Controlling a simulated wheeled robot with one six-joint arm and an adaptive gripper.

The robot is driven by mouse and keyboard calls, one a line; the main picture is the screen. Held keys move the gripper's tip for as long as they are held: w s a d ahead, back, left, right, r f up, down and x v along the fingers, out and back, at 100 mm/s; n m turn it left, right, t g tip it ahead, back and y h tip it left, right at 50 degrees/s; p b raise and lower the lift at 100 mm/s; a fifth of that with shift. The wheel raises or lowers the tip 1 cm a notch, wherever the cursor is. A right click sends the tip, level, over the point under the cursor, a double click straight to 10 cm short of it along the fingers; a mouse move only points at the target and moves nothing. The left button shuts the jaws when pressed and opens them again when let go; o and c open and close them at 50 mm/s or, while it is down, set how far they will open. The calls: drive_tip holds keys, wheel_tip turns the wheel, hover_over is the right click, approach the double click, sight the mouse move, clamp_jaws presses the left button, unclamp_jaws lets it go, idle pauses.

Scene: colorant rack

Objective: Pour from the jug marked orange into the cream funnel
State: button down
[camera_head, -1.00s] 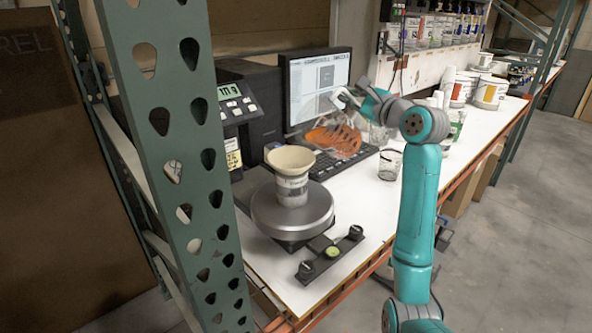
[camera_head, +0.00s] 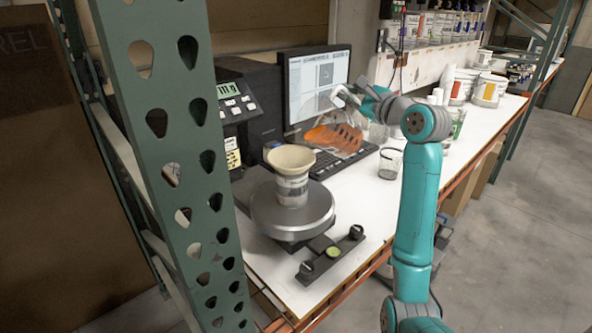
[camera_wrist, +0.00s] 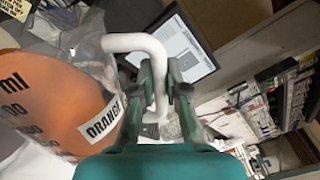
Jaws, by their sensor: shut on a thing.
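The clear jug marked orange (camera_head: 335,139) is tilted in the air in front of the monitor, with orange liquid spread along its lower side. In the wrist view the jug (camera_wrist: 55,100) fills the left, with an "ORANGE" label and printed scale. My gripper (camera_wrist: 160,88) is shut on its white handle; in the head view my gripper (camera_head: 352,96) is at the jug's upper right. The cream funnel (camera_head: 291,158) sits upright on a container (camera_head: 292,190) on the round scale plate (camera_head: 265,212). The jug is above and right of the funnel, apart from it. No stream shows.
A monitor (camera_head: 318,80) and keyboard (camera_head: 350,160) stand close behind and below the jug. A glass jug (camera_head: 390,163) stands on the bench to the right. A green perforated post (camera_head: 170,150) rises at left. The bench front is mostly clear.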

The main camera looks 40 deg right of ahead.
drive_tip(key=shift+a+r+n+p, duration=0.25)
drive_tip(key=shift+r+n+p, duration=0.05)
drive_tip(key=shift+p, duration=0.05)
idle(1.9)
